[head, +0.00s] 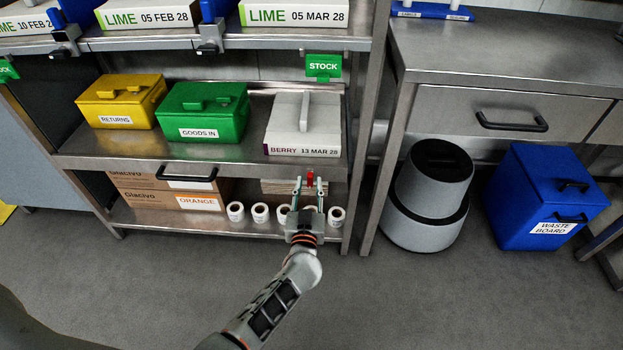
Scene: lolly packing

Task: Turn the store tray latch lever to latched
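The store tray (230,163) is the steel middle shelf, with a dark handle (188,177) on its front edge. A small red piece (310,179), which looks like the latch lever, shows below the tray's front edge at the right. It appears roughly upright; whether it is latched I cannot tell. My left gripper (310,187) reaches up from below, fingers apart, one on each side of the red piece. I see a gap at the sides, so it does not look gripped. The lever's lower part and pivot are hidden by the gripper. My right gripper is not in view.
On the tray stand a yellow RETURNS box (120,101), a green GOODS IN box (202,111) and a white BERRY box (303,125). Below are cartons (160,190) and several white rolls (260,212). A grey bin (430,195) and blue waste box (548,196) stand right. Front floor is clear.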

